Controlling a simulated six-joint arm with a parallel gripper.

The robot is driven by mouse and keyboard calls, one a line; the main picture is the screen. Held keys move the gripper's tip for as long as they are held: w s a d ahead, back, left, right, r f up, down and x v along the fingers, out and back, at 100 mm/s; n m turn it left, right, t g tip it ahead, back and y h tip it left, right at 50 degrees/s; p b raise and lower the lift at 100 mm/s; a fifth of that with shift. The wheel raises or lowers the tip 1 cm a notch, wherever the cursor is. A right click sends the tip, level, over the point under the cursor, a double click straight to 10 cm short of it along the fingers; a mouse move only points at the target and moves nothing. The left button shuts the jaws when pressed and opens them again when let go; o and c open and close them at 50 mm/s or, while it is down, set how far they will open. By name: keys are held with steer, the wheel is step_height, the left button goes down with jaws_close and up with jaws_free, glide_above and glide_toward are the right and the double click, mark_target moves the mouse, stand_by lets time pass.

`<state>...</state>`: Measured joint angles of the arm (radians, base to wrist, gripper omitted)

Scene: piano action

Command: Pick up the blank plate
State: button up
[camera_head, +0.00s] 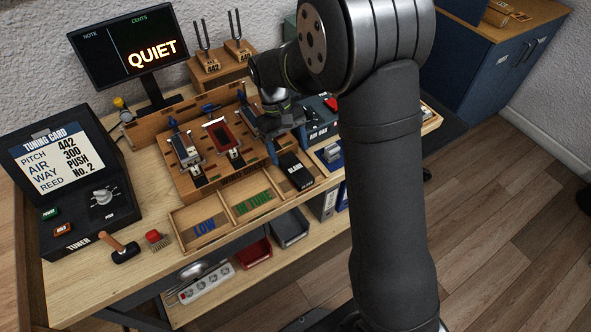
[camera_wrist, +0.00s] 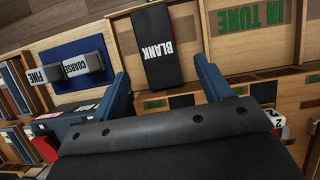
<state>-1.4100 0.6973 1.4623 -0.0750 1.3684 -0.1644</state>
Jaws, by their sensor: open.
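The blank plate is a black block lettered "BLANK" (camera_head: 295,172). In the wrist view the blank plate (camera_wrist: 166,45) shows at the upper middle, beyond and between my fingertips. My gripper (camera_wrist: 160,75) is open and empty, with one blue finger on each side of the picture's middle.
A wooden tray labelled "LOW" (camera_head: 205,226) and "IN TUNE" (camera_head: 254,203) lies in front. Reed holders with clamps (camera_head: 222,137) stand left of the plate. The blue air box (camera_head: 318,118) is behind it. COARSE and FINE blocks (camera_wrist: 76,64) lie at left in the wrist view.

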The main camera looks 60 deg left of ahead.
mark_target(295, 168)
steer(key=x, duration=0.5)
steer(key=shift+d, duration=0.25)
steer(key=c, duration=1.1)
steer(key=shift+c, duration=0.2)
steer(key=shift+r, duration=0.15)
